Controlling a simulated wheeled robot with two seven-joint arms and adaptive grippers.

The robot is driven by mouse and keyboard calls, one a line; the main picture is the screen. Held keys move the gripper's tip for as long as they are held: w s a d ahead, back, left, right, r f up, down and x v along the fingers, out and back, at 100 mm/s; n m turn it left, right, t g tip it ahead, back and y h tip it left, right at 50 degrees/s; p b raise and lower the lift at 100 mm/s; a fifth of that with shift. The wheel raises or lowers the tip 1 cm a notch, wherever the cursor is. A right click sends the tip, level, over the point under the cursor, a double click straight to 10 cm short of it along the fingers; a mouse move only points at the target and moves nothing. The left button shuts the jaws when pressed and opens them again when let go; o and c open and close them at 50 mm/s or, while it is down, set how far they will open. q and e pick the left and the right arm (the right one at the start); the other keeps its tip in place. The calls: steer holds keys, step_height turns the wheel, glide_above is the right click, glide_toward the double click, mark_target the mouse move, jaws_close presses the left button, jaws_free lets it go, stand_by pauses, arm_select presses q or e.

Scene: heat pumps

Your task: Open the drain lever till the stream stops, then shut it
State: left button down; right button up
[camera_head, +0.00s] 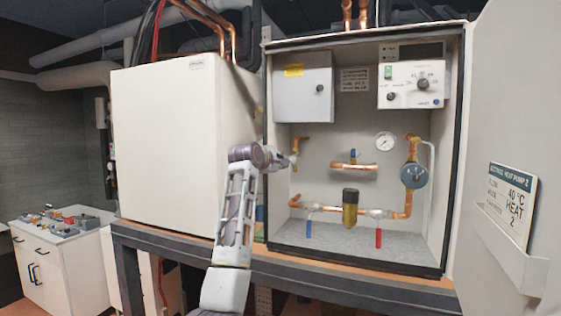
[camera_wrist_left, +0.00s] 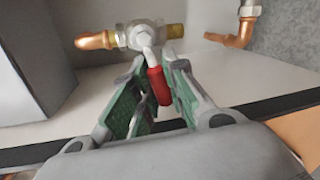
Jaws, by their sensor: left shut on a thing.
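My left gripper (camera_head: 290,159) reaches into the open cabinet at its left side, by a copper pipe. In the left wrist view the gripper (camera_wrist_left: 157,78) is shut on a red-sleeved lever (camera_wrist_left: 158,86). The lever hangs from a metal valve (camera_wrist_left: 140,35) between copper and brass fittings. In the head view the gripper hides this lever. A second red lever (camera_head: 378,238) and a blue lever (camera_head: 309,229) hang from the lower pipe, apart from the gripper. I cannot make out a stream. My right gripper is not in view.
The cabinet (camera_head: 455,150) has its door (camera_head: 510,110) open to the right. Inside are a gauge (camera_head: 384,141), a round blue-grey pump (camera_head: 414,175), a brass filter (camera_head: 350,215) and a control panel (camera_head: 411,84). A white unit (camera_head: 165,145) stands at left. The cabinet floor is clear.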

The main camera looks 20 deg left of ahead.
arm_select(q)
steer(key=shift+r+m+y+p, duration=0.45)
steer(key=shift+m+p, duration=0.1)
steer(key=shift+m, duration=0.55)
steer(key=c, duration=1.4)
jaws_free()
steer(key=shift+c, duration=0.2)
steer(key=shift+s, duration=0.2)
steer(key=s+r, duration=0.2)
steer(key=s, duration=0.9)
steer(key=shift+s+a+r, duration=0.15)
steer(key=shift+s+a, duration=0.05)
steer(key=shift+a, duration=0.15)
